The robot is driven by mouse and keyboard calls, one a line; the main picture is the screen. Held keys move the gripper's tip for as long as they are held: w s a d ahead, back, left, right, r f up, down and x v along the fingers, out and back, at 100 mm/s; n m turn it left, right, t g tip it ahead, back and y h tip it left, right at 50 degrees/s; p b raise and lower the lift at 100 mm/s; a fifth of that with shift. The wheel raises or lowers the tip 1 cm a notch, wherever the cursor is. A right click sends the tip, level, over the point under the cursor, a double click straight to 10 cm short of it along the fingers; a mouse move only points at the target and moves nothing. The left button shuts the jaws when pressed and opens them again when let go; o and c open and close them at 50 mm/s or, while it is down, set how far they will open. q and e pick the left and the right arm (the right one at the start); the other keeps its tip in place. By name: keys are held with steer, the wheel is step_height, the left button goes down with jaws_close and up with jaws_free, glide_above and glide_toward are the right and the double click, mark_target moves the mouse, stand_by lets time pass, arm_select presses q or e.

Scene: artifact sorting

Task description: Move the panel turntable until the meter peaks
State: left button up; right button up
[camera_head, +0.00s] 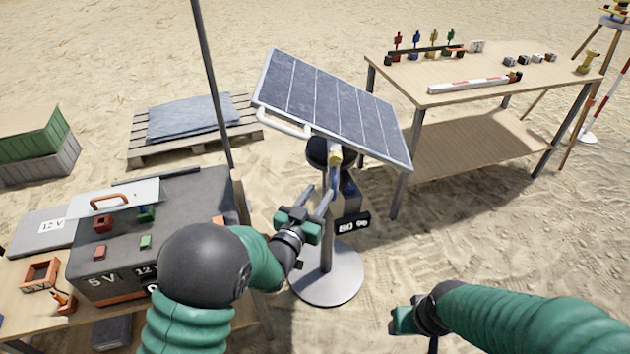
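The tilted dark solar panel (325,95) stands on a post with a round grey base (327,285). A white handle bar (283,122) runs along its left lower edge. Below the panel is a black round joint with a yellow-tipped part (335,156). The small black meter display (352,223) on the post seems to read 50 %. My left gripper (314,192) is in front of the post, below the handle; its two fingers are apart, with nothing visibly held. My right gripper (402,319) is low at the right, away from the panel; its fingers are not clear.
A workbench (45,310) with a grey power box and small coloured blocks is at the left. A wooden table (430,90) with small figures and a striped bar stands at the back right. A pallet (150,150) and a dark pole are behind. Sand between is clear.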

arm_select(q)
steer(key=s, duration=1.5)
steer(key=shift+a, duration=0.3)
steer(key=shift+w, duration=0.1)
stand_by(0.3)
